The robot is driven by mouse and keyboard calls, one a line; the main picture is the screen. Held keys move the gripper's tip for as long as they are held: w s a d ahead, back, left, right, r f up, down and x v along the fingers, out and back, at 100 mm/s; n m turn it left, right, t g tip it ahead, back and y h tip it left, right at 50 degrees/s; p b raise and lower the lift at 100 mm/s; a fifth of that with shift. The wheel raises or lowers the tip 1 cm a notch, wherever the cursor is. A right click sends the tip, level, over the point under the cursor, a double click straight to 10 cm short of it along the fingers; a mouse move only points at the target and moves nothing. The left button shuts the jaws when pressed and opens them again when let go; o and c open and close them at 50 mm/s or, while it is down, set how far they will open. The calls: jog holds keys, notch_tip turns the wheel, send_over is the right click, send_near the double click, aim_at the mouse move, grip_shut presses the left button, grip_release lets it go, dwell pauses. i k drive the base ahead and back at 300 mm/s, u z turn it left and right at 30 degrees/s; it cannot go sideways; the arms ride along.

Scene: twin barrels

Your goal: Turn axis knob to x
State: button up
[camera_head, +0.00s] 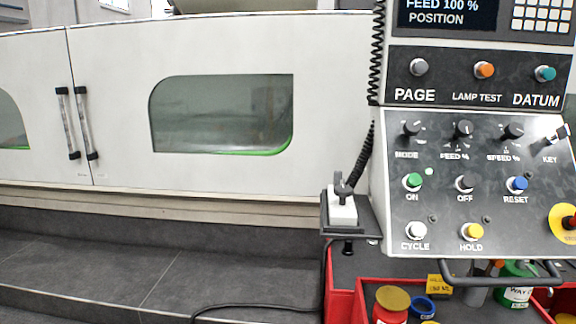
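No knob marked as an axis knob can be read in this view. A white hand pendant (342,212) with a dark top part sits in a black holder (368,226) at the left side of the control panel. A coiled black cord runs up from it. Any axis marks on the pendant are too small to read. The panel (470,205) has black knobs labelled MODE (412,129), FEED % (463,130) and SPEED % (513,131). My gripper is not in view.
A machine with white doors (110,110), a window (222,113) and two handles fills the left. A red cart (342,297) with jars and bottles stands below the panel. A black cable (255,307) lies on the grey tiled floor, which is otherwise clear at left.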

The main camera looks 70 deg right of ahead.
aim_at(337, 175)
jog(key=z, duration=0.05)
jog(key=i, duration=0.45)
jog(key=z, duration=2.2)
